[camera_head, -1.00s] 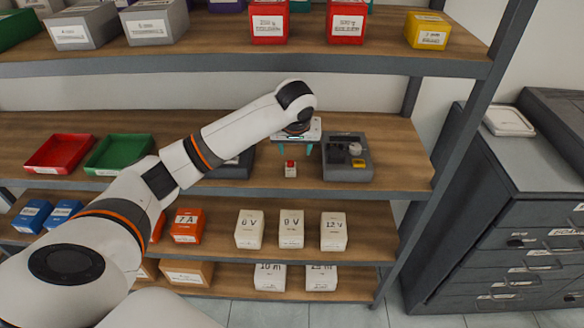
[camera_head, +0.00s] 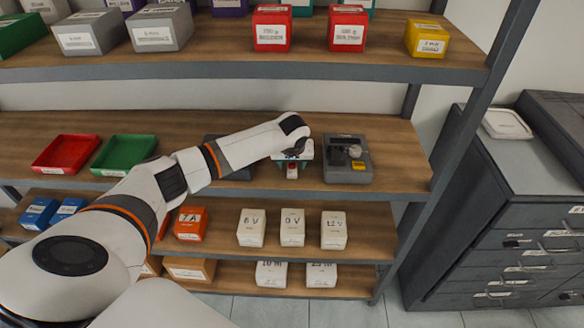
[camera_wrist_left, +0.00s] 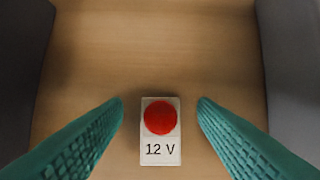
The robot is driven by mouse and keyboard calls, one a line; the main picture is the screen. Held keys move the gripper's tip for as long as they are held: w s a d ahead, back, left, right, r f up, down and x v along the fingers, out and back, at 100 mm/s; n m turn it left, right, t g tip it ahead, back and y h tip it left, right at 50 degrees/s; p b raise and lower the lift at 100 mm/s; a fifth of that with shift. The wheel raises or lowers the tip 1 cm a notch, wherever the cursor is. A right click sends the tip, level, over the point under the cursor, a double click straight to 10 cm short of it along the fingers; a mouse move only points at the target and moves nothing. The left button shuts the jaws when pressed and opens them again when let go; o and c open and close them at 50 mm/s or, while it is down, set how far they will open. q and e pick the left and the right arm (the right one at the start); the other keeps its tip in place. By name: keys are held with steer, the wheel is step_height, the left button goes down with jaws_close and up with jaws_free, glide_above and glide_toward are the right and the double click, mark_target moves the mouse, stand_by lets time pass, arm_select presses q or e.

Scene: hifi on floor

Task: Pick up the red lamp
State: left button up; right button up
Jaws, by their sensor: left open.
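The red lamp (camera_wrist_left: 160,117) is a round red cap on a small white block marked "12 V". It stands on the wooden middle shelf, and in the head view the lamp (camera_head: 292,171) shows just under my left gripper. My left gripper (camera_wrist_left: 160,103) is open, with one teal finger on each side of the lamp and a gap on both sides. In the head view the left gripper (camera_head: 292,163) is partly hidden by its own wrist. My right gripper is not in view.
A dark grey device (camera_head: 347,172) stands close right of the lamp. Another dark box (camera_head: 238,172) is close left, partly behind my arm. Red (camera_head: 66,153) and green (camera_head: 121,153) trays lie further left. The upper shelf (camera_head: 240,63) hangs above.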

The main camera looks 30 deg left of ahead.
arm_select(q)
steer(key=shift+w+f, duration=0.1)
steer(key=shift+f, duration=0.1)
steer(key=c, duration=1)
steer(key=shift+c, duration=0.2)
steer(key=shift+r, duration=0.2)
steer(key=shift+r, duration=0.3)
step_height(320, 180, up, 2)
steer(key=shift+r+b, duration=0.1)
steer(key=shift+b, duration=0.65)
steer(key=s+d+b, duration=0.3)
steer(key=s+d, duration=0.7)
steer(key=s, duration=0.5)
steer(key=shift+r, duration=0.2)
